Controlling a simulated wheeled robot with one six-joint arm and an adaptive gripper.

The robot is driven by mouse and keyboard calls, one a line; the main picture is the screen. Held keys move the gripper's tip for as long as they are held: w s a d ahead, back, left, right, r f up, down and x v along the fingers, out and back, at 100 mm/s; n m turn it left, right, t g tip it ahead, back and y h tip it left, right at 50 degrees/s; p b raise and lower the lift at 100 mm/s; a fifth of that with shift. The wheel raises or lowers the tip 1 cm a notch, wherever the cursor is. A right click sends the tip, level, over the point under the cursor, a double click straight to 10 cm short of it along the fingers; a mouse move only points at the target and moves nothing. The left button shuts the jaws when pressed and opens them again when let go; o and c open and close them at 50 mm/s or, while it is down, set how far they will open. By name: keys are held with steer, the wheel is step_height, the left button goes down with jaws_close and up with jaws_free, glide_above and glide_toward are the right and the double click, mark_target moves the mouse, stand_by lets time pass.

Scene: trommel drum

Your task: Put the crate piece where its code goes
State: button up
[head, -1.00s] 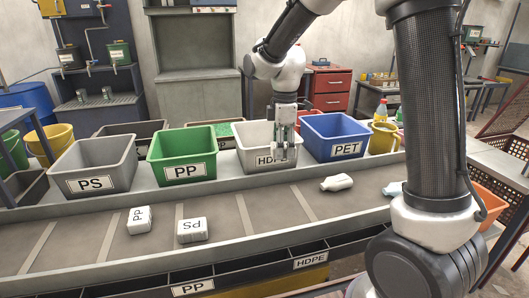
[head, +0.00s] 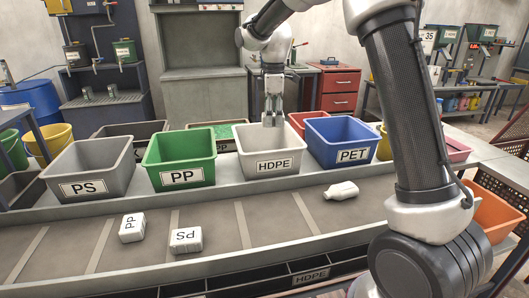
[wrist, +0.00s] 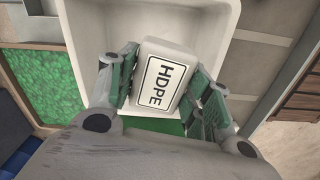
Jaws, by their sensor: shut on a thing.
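My gripper (head: 272,122) is shut on a white block (wrist: 160,75) with an HDPE label, which faces the wrist camera between the green finger pads. The gripper hangs over the back part of the white HDPE bin (head: 268,166). In the wrist view the bin (wrist: 85,30) lies behind and below the block, with the block near one rim. The block is hard to make out in the head view. The green PP bin (head: 180,178) and grey PS bin (head: 88,187) stand to the left, the blue PET bin (head: 352,155) to the right.
On the belt (head: 265,215) in front lie a PP block (head: 132,228), a PS block (head: 186,240) and a white bottle (head: 341,190). A tray of green granules (wrist: 45,85) sits behind the bins. An orange bin (head: 495,212) stands at the right.

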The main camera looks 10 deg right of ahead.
steer(key=shift+w+r, duration=0.15)
steer(key=shift+w, duration=0.85)
steer(key=shift+f, duration=2.8)
steer(key=o, duration=1.1)
step_height(320, 180, up, 12)
